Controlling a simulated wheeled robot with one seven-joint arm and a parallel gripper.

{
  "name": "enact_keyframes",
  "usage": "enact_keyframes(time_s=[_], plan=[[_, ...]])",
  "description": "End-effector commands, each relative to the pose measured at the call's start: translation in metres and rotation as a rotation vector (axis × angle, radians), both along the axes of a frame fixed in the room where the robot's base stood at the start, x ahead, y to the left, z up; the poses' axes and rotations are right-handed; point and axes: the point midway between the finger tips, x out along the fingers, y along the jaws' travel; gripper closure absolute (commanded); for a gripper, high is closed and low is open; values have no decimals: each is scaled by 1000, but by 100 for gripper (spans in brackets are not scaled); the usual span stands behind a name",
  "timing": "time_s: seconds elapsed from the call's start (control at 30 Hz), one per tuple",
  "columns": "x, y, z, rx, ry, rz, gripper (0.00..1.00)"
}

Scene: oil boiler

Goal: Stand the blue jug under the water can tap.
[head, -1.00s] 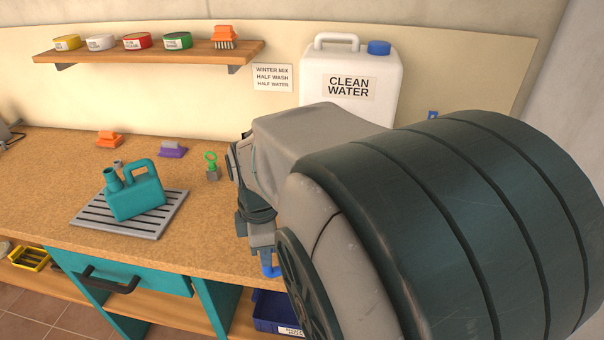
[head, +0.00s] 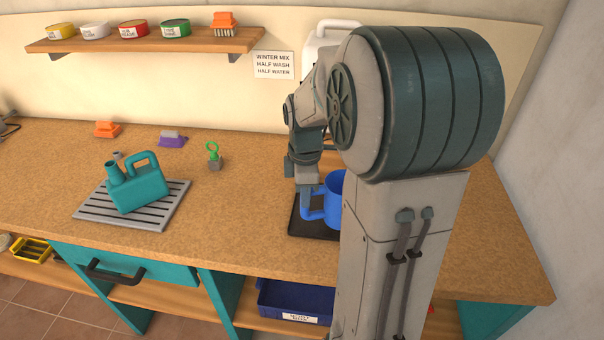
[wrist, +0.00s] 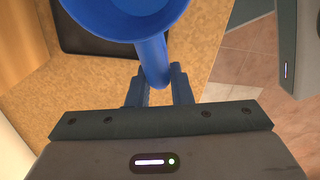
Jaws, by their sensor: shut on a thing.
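The blue jug (head: 334,186) is upright at the right part of the bench, partly hidden behind my arm. My gripper (head: 309,205) is shut on its handle, on the jug's left side in the head view. In the wrist view the handle of the jug (wrist: 120,20) runs down between the two fingers of my gripper (wrist: 157,88). The jug is over a black tray (head: 299,225); I cannot tell whether it touches it. The white water can (head: 325,40) stands at the back, mostly hidden by my arm. Its tap is hidden.
A teal jug (head: 138,187) stands on a grey slatted tray (head: 98,212) at left. A green-ringed weight (head: 214,160), a purple scraper (head: 172,140) and an orange brush (head: 107,130) lie on the bench. A shelf (head: 150,40) holds tins. The bench (head: 245,215) between the trays is clear.

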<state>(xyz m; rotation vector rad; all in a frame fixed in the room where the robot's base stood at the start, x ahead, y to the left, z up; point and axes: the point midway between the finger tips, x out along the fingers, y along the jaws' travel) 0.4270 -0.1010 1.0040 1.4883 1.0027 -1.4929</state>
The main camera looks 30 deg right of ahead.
Motion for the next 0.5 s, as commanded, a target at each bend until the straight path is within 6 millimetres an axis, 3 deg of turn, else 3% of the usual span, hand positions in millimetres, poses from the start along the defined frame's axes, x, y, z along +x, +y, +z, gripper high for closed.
enact_keyframes(time_s=[0.2, 0.5], plan=[[36, -24, 1, 1, 1, -1, 100], [56, -38, 1, 0, 0, 0, 100]])
